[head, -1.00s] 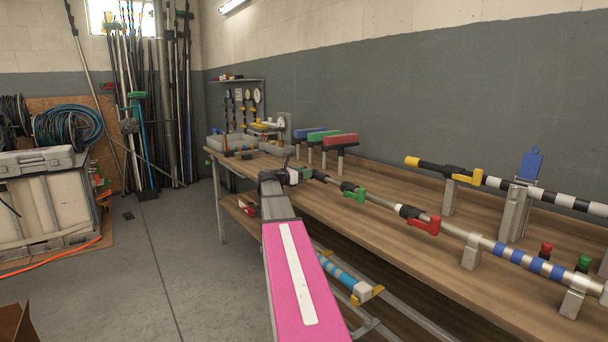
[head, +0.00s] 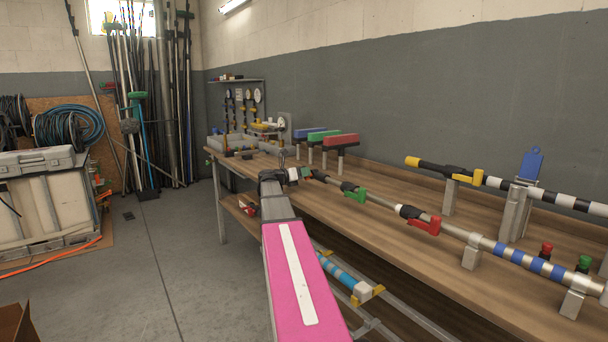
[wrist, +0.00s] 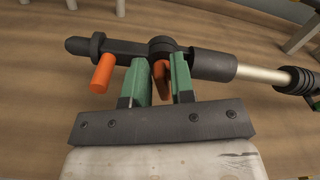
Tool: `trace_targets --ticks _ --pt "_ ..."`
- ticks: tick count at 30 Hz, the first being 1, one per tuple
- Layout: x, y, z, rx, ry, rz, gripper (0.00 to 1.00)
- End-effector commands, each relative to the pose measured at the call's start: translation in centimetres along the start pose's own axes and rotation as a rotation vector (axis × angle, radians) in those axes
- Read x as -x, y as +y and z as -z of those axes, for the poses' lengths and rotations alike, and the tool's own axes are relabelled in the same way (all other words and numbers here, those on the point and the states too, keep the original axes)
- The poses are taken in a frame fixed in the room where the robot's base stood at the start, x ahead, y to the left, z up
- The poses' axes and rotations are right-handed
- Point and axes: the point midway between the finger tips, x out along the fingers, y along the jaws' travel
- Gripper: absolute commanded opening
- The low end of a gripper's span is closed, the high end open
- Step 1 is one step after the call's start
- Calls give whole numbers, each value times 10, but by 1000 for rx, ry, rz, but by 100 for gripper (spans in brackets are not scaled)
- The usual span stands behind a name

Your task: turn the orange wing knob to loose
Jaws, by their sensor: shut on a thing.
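The orange wing knob (wrist: 161,77) is on the black end fitting of a pole, in the middle of the wrist view. My gripper (wrist: 161,70) has its two green fingers on either side of the knob and is shut on it. The fingers hide part of the knob. A separate orange peg (wrist: 103,72) sticks out of the black fitting (wrist: 120,48) to the left of the fingers. In the head view my gripper (head: 293,176) is at the far left end of the pole, small and partly hidden by my arm, and the knob is hard to make out there.
The pole (head: 385,200) runs along the wooden bench (head: 400,245), with a green lever (head: 355,193) and a red lever (head: 424,225) on it. A yellow, black and white pole (head: 500,183) lies behind. Red, green and blue-topped stands (head: 341,141) are at the back.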

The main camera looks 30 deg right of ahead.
Motion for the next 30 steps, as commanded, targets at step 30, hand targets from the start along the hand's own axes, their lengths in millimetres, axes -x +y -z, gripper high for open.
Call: trace_targets --ticks 30 --pt "0 14 7 965 0 -1 0"
